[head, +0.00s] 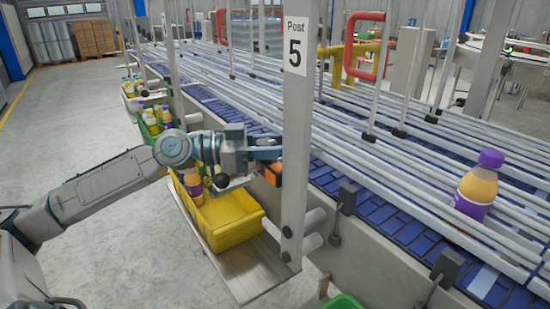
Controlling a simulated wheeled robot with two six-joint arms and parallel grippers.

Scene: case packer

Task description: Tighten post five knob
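Post five (296,130) is an upright pale post with a white "Post 5" sign (295,45) near its top. A small black round knob (287,232) shows low on the post. An orange part (274,174) shows just left of the post, partly hidden; I cannot tell if it is a knob. My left gripper (268,154) reaches in from the left at the post's left side, level with its middle. Its fingertips are small and partly hidden by the post, so their opening and any contact are unclear. My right gripper is out of view.
A yellow bin (228,222) with bottles at its far end sits on a metal shelf (248,268) below my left gripper. Blue conveyor lanes with metal guide rails (420,165) run behind the post. A purple-capped bottle (478,187) stands at right. Grey floor is open at left.

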